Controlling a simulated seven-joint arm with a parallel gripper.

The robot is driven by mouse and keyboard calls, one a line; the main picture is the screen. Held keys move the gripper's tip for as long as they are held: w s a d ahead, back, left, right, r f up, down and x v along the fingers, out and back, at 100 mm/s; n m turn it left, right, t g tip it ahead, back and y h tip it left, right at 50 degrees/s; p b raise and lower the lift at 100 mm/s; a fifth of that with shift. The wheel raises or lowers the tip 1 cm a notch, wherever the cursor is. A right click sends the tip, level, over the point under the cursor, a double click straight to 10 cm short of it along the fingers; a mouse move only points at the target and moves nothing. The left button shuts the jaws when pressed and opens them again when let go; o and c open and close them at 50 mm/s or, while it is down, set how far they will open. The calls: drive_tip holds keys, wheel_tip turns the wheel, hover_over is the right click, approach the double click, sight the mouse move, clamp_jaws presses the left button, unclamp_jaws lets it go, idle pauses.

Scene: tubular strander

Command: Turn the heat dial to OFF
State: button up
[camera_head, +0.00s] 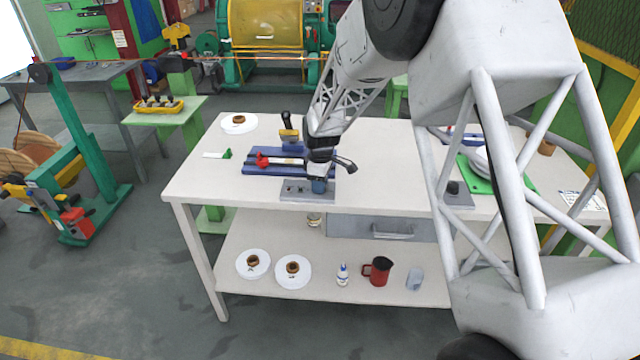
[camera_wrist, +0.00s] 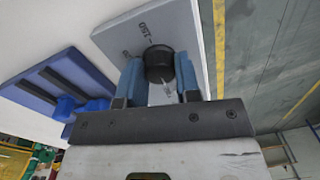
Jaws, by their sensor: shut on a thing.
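The heat dial (camera_wrist: 158,60) is a round black knob on a grey panel (camera_wrist: 125,35). The wrist view shows "150" and another mark printed on the panel beside it. My gripper (camera_wrist: 158,80) has its two blue fingers closed on opposite sides of the knob. No OFF mark is readable. In the head view my gripper (camera_head: 319,186) reaches down to the right end of the grey panel (camera_head: 296,195) at the table's front edge, and hides the dial.
A blue fixture (camera_head: 262,172) with red clamp parts lies just behind the panel. A plate with a brown ring (camera_head: 239,121) stands back left. A second grey plate with a black knob (camera_head: 453,187) and a green board (camera_head: 515,180) are to the right. Bare tabletop lies between.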

drive_tip(key=o, duration=0.9)
drive_tip(key=shift+r, duration=0.1)
drive_tip(key=shift+w+r, duration=0.15)
drive_tip(key=shift+r, duration=3.65)
